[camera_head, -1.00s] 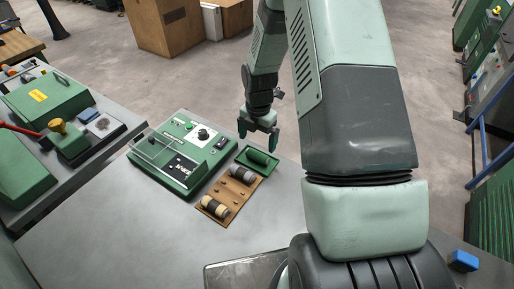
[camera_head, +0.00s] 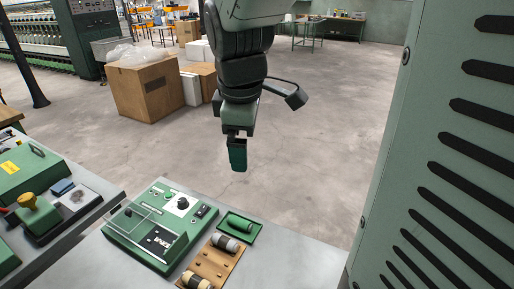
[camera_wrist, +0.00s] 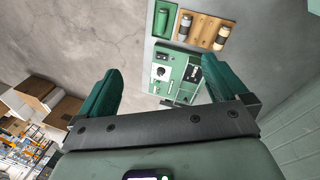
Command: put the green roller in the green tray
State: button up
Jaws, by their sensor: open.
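The green roller (camera_head: 240,223) lies in the green tray (camera_head: 253,236) at the far right of the bench group. In the wrist view the roller (camera_wrist: 162,18) again sits inside the tray (camera_wrist: 173,24), near the top edge. My gripper (camera_head: 237,160) hangs well above the bench, apart from the tray and roller. In the wrist view the fingers of my gripper (camera_wrist: 160,66) are spread wide with nothing between them.
A wooden rack (camera_head: 210,268) with dark and pale rollers stands next to the tray. A green control box (camera_head: 150,232) with a clear cover is left of it. Another machine (camera_head: 45,215) is further left. Cardboard boxes (camera_head: 145,88) stand on the floor behind.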

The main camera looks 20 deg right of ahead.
jog(key=s+r+m+t, duration=0.1)
jog(key=s+r+m, duration=0.2)
jog(key=s+m, duration=0.3)
jog(key=s+a+r+m+t, duration=0.1)
jog(key=s+r+m, duration=0.2)
jog(key=s+m, duration=0.3)
jog(key=s, duration=0.3)
jog(key=shift+s+r+m+t+y, duration=0.25)
jog(key=shift+r+m+t+y, duration=0.05)
jog(key=shift+r+t+y, duration=0.1)
